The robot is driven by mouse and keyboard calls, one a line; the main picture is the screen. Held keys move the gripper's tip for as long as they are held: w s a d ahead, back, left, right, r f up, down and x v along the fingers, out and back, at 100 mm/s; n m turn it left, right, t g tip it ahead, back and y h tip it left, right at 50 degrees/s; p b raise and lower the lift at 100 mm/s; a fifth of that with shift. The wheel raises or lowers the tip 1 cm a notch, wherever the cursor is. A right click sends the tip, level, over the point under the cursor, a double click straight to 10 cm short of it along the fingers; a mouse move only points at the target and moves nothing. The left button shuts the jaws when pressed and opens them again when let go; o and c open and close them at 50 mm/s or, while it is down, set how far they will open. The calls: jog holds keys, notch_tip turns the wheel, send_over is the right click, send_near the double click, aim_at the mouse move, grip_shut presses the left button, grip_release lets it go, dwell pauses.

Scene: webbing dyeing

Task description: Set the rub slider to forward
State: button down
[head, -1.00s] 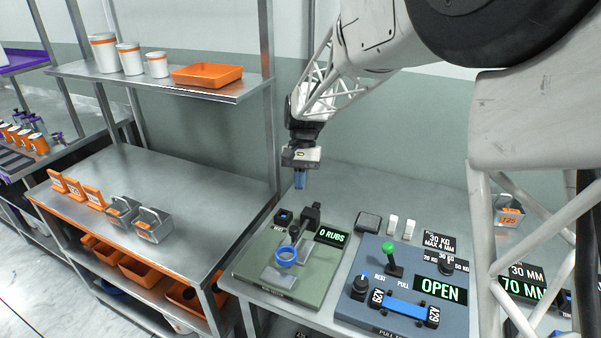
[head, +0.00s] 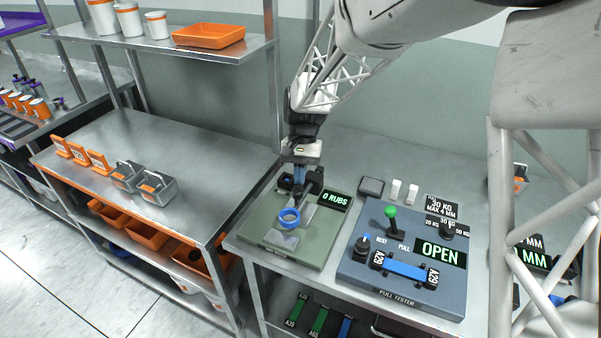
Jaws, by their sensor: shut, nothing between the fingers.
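The rub tester is a green-grey plate (head: 269,237) on the bench, with a display (head: 337,200) that reads "0 RUBS". A blue ring (head: 289,218) sits on its slider part, over a pale strip (head: 285,240). My gripper (head: 298,199) is shut and empty. It points down at the back of the tester, just behind the blue ring, close to a black block (head: 314,180). My fingers hide part of the slider mechanism, and I cannot tell whether they touch it.
The pull tester (head: 360,265), right of the rub tester, has a green-knobbed lever (head: 390,212), a blue webbing strip (head: 405,269) and a display (head: 440,253) reading "OPEN". White pieces (head: 404,191) stand behind it. A steel table (head: 200,150) with grey bins (head: 155,188) is at left.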

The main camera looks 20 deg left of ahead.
jog(key=s, duration=0.5)
dwell(0.5)
dwell(0.3)
jog(key=shift+w+a, duration=0.25)
jog(key=shift+w, duration=0.55)
jog(key=w+v, duration=0.2)
jog(key=v, duration=0.9)
jog(key=shift+a+f, duration=0.2)
jog(key=shift+f, duration=0.2)
